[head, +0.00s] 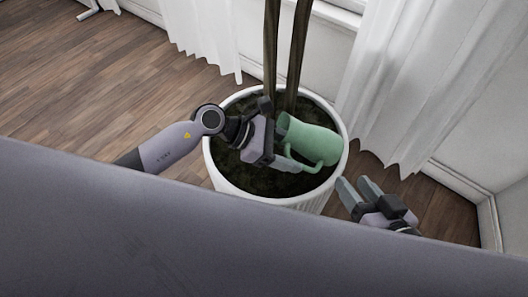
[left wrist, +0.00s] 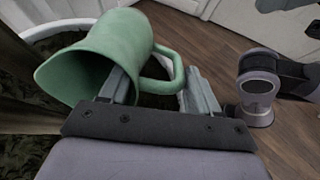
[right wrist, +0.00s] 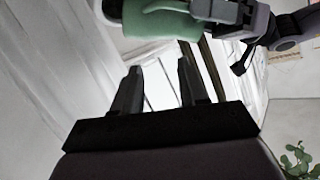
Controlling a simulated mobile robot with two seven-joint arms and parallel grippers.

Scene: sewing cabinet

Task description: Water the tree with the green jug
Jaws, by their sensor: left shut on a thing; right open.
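The green jug (head: 309,140) is tilted over the white pot, its open mouth toward the tree trunks. My left gripper (head: 274,160) is shut on the jug's handle. In the left wrist view the jug (left wrist: 112,52) shows its dark open mouth at the left, with the handle between the fingers; no water is visible. The tree (head: 284,50) shows as brown trunks rising from dark soil (head: 262,181) in the white ribbed pot (head: 222,180). My right gripper (head: 359,190) is open and empty, right of the pot. The jug (right wrist: 160,20) also shows above it in the right wrist view.
White curtains (head: 415,85) hang right of and behind the pot, close to it. The white wall and baseboard (head: 487,215) bound the right side. Wooden floor (head: 90,85) is clear at the left.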

